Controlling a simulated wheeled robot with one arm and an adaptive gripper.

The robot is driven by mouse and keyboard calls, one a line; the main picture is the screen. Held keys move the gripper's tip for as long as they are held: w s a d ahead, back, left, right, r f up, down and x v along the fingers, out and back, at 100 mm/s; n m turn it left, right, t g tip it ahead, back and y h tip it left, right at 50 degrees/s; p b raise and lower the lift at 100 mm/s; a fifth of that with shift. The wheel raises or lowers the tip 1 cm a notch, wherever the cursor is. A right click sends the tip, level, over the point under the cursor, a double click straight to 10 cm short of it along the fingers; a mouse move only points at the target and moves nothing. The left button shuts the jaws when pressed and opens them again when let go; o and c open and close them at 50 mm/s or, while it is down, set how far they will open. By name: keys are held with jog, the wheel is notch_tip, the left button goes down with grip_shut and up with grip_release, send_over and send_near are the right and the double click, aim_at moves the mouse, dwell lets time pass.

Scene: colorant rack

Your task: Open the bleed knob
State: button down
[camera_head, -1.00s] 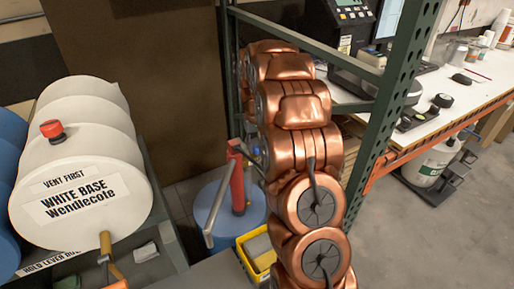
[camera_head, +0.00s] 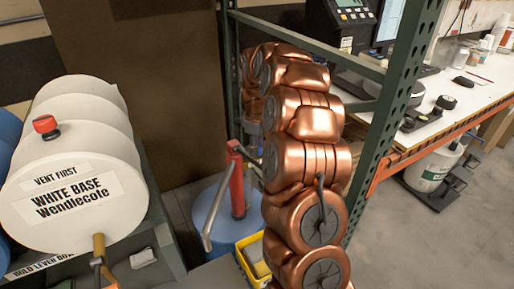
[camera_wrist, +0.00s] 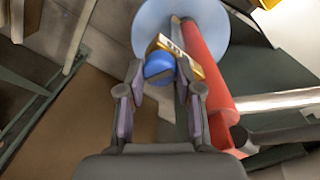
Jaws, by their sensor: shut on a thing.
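In the wrist view, a round blue knob (camera_wrist: 160,66) sits between the two fingers of my gripper (camera_wrist: 160,74). The fingers are shut on it from both sides. A brass-coloured block (camera_wrist: 186,60) is right beside the knob, against a red cylinder (camera_wrist: 205,70). The red cylinder (camera_head: 237,185) also shows in the head view, upright on a blue drum (camera_head: 212,205), with a grey bar angling down from its top. In the head view my copper arm covers my gripper and the knob.
A white drum (camera_head: 85,205) with a red cap (camera_head: 46,125) lies on a rack at left. A yellow bin (camera_head: 247,263) is close to the blue drum. A green shelf post (camera_head: 395,115) and a workbench (camera_head: 450,105) stand at right. Open floor lies at lower right.

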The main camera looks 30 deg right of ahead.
jog(key=shift+s+n, duration=0.1)
jog(key=shift+n, duration=2.2)
jog(key=c, duration=0.8)
grip_release()
jog(key=shift+o, duration=0.2)
notch_tip(320, 180, up, 12)
jog(key=shift+s+a, duration=0.15)
jog(key=shift+s, duration=0.05)
jog(key=shift+a, duration=0.1)
